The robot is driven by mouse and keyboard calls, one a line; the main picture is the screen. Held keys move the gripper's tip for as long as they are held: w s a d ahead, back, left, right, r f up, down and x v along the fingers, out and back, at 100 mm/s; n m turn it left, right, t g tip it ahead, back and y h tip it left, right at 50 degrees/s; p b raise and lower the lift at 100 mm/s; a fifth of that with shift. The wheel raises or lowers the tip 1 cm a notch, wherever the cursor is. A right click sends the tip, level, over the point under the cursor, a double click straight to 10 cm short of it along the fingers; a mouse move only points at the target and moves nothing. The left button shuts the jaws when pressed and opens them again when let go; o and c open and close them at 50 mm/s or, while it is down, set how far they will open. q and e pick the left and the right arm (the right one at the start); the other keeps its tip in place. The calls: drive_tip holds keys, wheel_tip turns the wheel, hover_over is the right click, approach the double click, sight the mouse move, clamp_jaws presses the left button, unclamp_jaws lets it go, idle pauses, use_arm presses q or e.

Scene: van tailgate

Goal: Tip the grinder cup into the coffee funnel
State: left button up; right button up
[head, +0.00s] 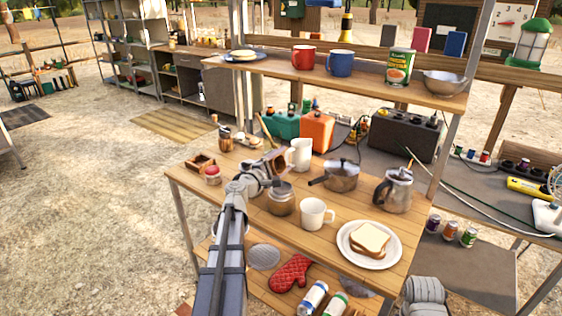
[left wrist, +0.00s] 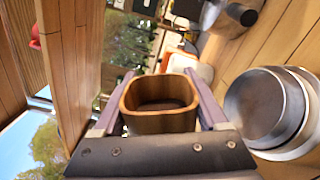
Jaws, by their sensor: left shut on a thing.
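My left gripper (head: 266,170) is above the table, shut on a brown wooden square-sided cup (head: 276,159), which I take to be the grinder cup. In the left wrist view the cup (left wrist: 160,121) sits between both fingers of the gripper (left wrist: 160,105). Its mouth shows and its inside is dark; I cannot tell if grounds are in it. It looks tipped well over onto its side. A round grey metal vessel (head: 281,199), likely with the coffee funnel, stands just below the gripper. Its round top (left wrist: 255,108) shows right of the cup, apart from it. My right gripper is not in view.
White mugs (head: 316,213) (head: 301,153) stand close by. A saucepan (head: 341,177), a kettle (head: 393,191) and a sandwich plate (head: 369,243) are to the right. A shelf (head: 330,82) runs above the table's back.

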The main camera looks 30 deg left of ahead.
use_arm(q)
drive_tip(key=m, duration=0.4)
drive_tip(key=shift+d+f, duration=0.25)
drive_tip(key=shift+d, duration=0.15)
drive_tip(key=m, duration=0.4)
drive_tip(key=shift+d+r, duration=0.15)
drive_tip(key=shift+d, duration=0.25)
drive_tip(key=shift+s, duration=0.1)
idle(2.0)
